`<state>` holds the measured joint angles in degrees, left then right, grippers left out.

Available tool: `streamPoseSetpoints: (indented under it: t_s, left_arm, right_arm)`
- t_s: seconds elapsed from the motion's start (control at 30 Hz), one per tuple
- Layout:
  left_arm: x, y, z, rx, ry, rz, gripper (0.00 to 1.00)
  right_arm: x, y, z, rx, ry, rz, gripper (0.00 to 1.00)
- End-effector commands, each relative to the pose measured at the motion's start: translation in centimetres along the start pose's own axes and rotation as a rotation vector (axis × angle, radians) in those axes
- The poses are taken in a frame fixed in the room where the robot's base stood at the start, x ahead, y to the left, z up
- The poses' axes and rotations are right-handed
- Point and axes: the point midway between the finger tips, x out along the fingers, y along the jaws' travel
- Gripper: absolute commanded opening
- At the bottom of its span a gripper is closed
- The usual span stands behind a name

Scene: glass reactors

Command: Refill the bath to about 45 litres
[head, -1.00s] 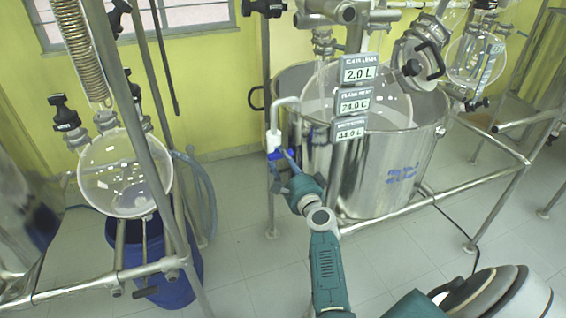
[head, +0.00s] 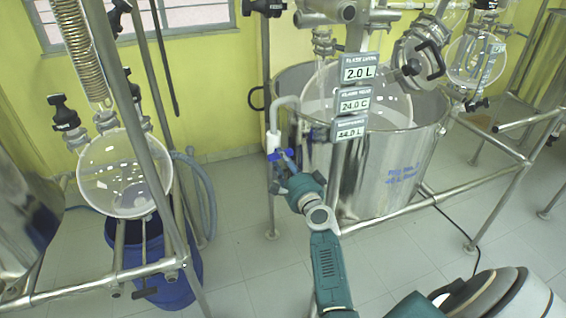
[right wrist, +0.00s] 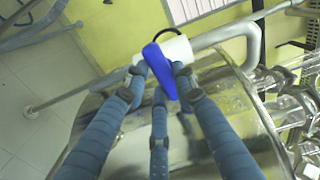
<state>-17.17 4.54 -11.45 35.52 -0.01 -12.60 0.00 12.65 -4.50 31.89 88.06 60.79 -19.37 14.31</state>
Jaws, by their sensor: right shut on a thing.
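The bath (head: 365,175) is a large open steel tub around a round glass vessel (head: 345,95). A pipe (head: 285,102) bends over its left rim from a white valve body (head: 272,142). The valve has a blue handle (head: 283,157). My right gripper (head: 291,170) is at the handle. In the right wrist view its fingers (right wrist: 160,78) are shut on the blue handle (right wrist: 159,70), beside the white valve body (right wrist: 172,50). The lowest display (head: 350,132) reads about 44 L, its last digit blurred. My left gripper is out of view.
Displays above read 2.0 L (head: 360,70) and 24.0 C (head: 355,102). Steel frame rails (head: 495,205) run around the bath. At the left, a glass flask (head: 125,175) stands over a blue bin (head: 160,265).

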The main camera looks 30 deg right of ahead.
Motion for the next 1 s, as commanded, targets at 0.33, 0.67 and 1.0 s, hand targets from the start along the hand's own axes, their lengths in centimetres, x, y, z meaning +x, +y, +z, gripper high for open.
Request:
streamPoseSetpoints:
  t_s: [0.33, 0.67, 1.0]
  left_arm:
    - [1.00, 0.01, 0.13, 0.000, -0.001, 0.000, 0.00]
    - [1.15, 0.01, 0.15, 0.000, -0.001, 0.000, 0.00]
    - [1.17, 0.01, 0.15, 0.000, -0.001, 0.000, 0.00]
  right_arm:
    - [-0.04, 0.16, -0.15, -0.240, -0.001, 0.001, 0.00]
    - [-0.02, 0.07, -0.23, -0.394, -0.001, 0.001, 0.00]
    - [-0.03, 0.05, -0.27, -0.430, 0.000, 0.001, 0.00]
